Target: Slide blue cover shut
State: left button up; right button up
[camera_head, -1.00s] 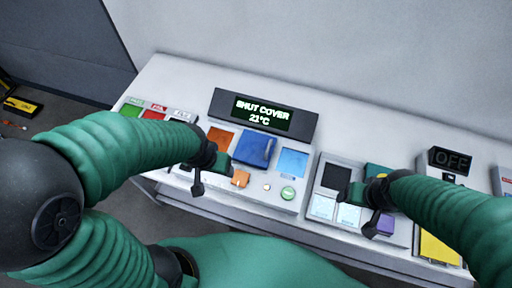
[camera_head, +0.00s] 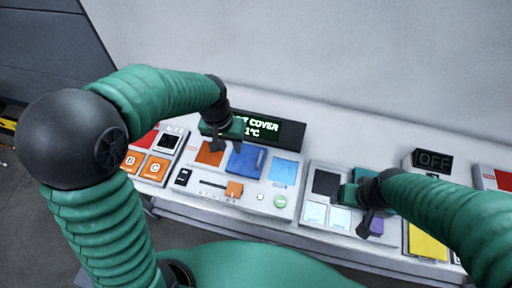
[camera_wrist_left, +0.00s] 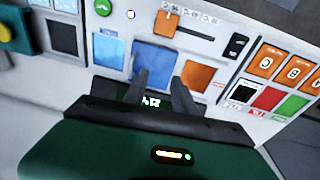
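The blue cover (camera_head: 245,160) is a square panel with a raised handle at its right edge, on the console's middle unit. It lies between an orange square (camera_head: 209,153) and a light blue square (camera_head: 283,172). My left gripper (camera_head: 218,146) is above the unit, at the cover's upper left, and partly hides the display (camera_head: 262,128). In the left wrist view, the two fingers (camera_wrist_left: 158,90) are apart and empty, pointing at the blue cover (camera_wrist_left: 155,58); contact cannot be told. My right gripper (camera_head: 364,222) hangs over the right-hand unit; its opening is unclear.
An orange slider knob (camera_head: 234,189) and a green button (camera_head: 280,201) lie in front of the cover. Orange lettered buttons (camera_head: 156,168) are on the left unit. A yellow panel (camera_head: 427,243) and an OFF display (camera_head: 433,159) are at the right.

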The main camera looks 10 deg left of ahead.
pick_arm(q)
notch_tip(320, 180, up, 5)
jog(key=g+h+p, duration=0.1)
jog(key=p, duration=0.1)
send_over(261, 153)
jog(key=a, duration=0.4)
jog(key=d+f, duration=0.1)
jog(key=f, duration=0.4)
jog(key=d+f+p, duration=0.1)
jog(key=f, duration=0.5)
jog(key=d+f, duration=0.1)
jog(key=f, duration=0.4)
jog(key=shift+s+d+f+p, duration=0.15)
jog(key=shift+d+f+p, duration=0.15)
jog(key=shift+f+p, duration=0.1)
pick_arm(e)
notch_tip(261, 153, up, 5)
jog(key=shift+w+r, duration=0.1)
jog(key=shift+w, duration=0.05)
pick_arm(q)
grip_shut()
jog(key=shift+a, duration=0.1)
